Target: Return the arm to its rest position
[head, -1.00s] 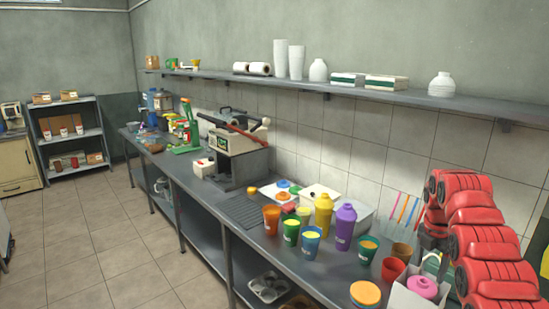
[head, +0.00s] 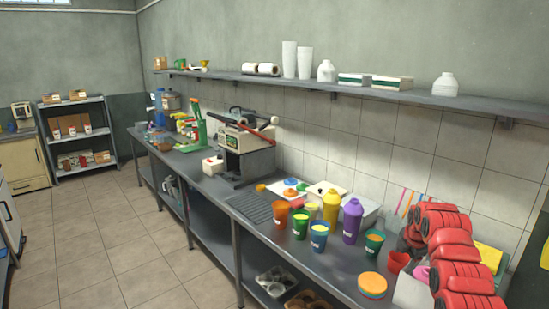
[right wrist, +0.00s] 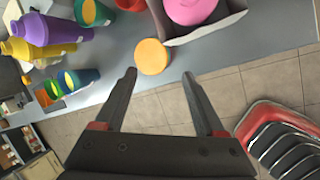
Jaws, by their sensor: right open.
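My red right arm (head: 450,250) stands at the lower right of the head view, over the near end of the steel counter. Its fingertips are hard to make out there. In the right wrist view my right gripper (right wrist: 160,74) has its two dark fingers spread wide with nothing between them. An orange round lid (right wrist: 152,56) lies on the counter beyond the fingertips, apart from them. My left gripper is not in view.
The counter (head: 325,268) bears coloured cups, a yellow bottle (head: 330,207), a purple bottle (head: 352,222) and a press (head: 247,150). A box with a pink item (right wrist: 187,10) stands near my right gripper. A shelf (head: 320,86) runs along the wall. The floor at left is clear.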

